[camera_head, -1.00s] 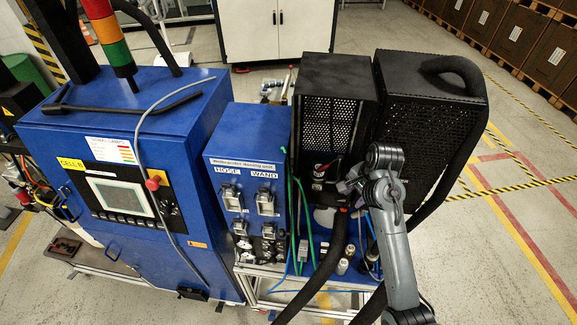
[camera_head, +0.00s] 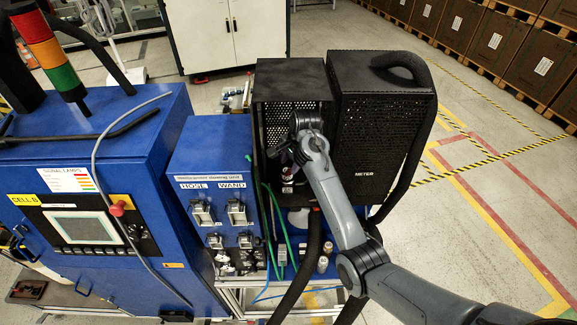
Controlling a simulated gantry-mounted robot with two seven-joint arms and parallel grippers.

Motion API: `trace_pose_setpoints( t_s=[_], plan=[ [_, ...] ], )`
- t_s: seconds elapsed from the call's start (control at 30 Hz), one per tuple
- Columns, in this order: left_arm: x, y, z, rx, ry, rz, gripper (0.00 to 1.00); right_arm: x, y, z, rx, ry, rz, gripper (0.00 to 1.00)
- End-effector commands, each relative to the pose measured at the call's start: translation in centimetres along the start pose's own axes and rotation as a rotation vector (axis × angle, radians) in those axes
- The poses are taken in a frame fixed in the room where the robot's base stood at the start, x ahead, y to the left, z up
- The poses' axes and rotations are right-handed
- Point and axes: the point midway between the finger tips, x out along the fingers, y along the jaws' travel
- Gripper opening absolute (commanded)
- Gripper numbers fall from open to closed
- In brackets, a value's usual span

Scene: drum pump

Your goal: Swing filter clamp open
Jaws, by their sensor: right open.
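My right arm comes in from the lower right, and its gripper (camera_head: 283,157) is at the open front of the black perforated housing (camera_head: 291,78). The gripper is open. Its fingertips are small and partly hidden by my wrist. A small dark part with red and white marks (camera_head: 288,174) sits inside the housing just below the gripper. I cannot tell whether the fingers touch it. The filter clamp cannot be made out clearly; it may be behind my wrist. My left gripper is not in view.
A blue unit labelled HOSE and WAND (camera_head: 213,160) stands left of the housing. A black mesh cabinet marked METER (camera_head: 375,120) stands right of it. A thick black hose (camera_head: 310,250) and green hoses (camera_head: 279,225) run in front. Floor at right is clear.

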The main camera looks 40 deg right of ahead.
Motion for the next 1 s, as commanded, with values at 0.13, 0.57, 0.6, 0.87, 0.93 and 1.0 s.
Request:
trace_pose_setpoints(
  t_s=[0.13,0.57,0.6,0.87,0.93,1.0],
  plan=[
    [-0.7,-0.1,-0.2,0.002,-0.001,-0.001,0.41,2.0,0.2,0.0,0.002,-0.003,0.005,0.41],
    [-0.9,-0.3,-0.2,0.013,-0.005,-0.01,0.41,4.0,0.2,0.0,0.001,-0.001,0.003,0.41],
    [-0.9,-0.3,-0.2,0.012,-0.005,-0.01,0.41,4.0,0.2,0.0,0.001,-0.001,0.003,0.41],
    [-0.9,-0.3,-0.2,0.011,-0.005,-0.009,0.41,4.0,0.2,0.0,0.001,-0.001,0.003,0.2],
    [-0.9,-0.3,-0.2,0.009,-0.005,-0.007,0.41,4.0,0.2,0.0,0.001,-0.001,0.003,0.09],
    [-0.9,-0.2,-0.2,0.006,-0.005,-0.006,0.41,4.0,0.2,0.0,0.001,-0.001,0.003,0.0]
  ],
)
